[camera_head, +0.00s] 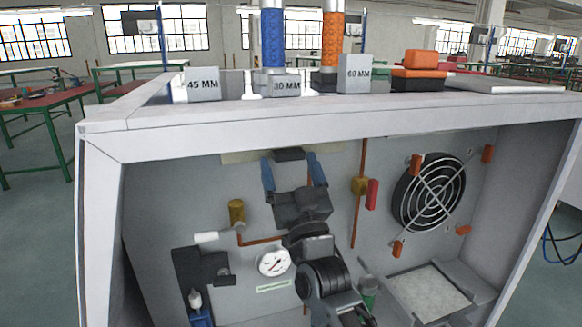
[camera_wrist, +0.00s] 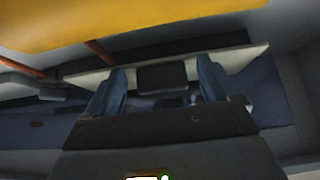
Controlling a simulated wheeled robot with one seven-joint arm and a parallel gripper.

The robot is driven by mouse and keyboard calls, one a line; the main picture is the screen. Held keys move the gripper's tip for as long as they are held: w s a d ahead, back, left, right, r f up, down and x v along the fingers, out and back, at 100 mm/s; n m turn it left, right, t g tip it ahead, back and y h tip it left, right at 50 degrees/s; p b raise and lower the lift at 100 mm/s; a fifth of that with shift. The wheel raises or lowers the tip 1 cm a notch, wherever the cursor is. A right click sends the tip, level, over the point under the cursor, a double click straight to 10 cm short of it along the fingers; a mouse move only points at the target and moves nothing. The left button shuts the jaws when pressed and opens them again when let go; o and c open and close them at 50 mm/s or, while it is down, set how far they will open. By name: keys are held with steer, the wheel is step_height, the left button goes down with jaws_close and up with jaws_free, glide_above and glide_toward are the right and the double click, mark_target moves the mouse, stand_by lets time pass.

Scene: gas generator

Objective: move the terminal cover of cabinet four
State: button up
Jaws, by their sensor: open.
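My gripper (camera_head: 291,166) reaches up inside the open-fronted cabinet (camera_head: 300,113). Its two blue fingers are spread apart. A small dark block (camera_head: 289,154), which looks like the terminal cover, shows at the top between the fingertips, in front of a pale strip (camera_head: 240,157) on the back wall. In the wrist view the dark block (camera_wrist: 162,77) sits between the open fingers (camera_wrist: 160,88), with a gap showing on each side. The pale strip (camera_wrist: 240,58) runs behind it. I cannot see a number on the cabinet.
A round fan (camera_head: 428,193) is at the right of the back wall. A pressure gauge (camera_head: 274,262), a brass fitting (camera_head: 237,213) and copper pipes (camera_head: 358,215) are close to my arm. Marked blocks (camera_head: 203,84) and blue and orange cylinders (camera_head: 273,38) stand on top.

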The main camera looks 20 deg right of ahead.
steer(key=shift+s+r, duration=0.1)
steer(key=shift+r, duration=0.15)
steer(key=v, duration=0.8)
steer(key=shift+f, duration=0.15)
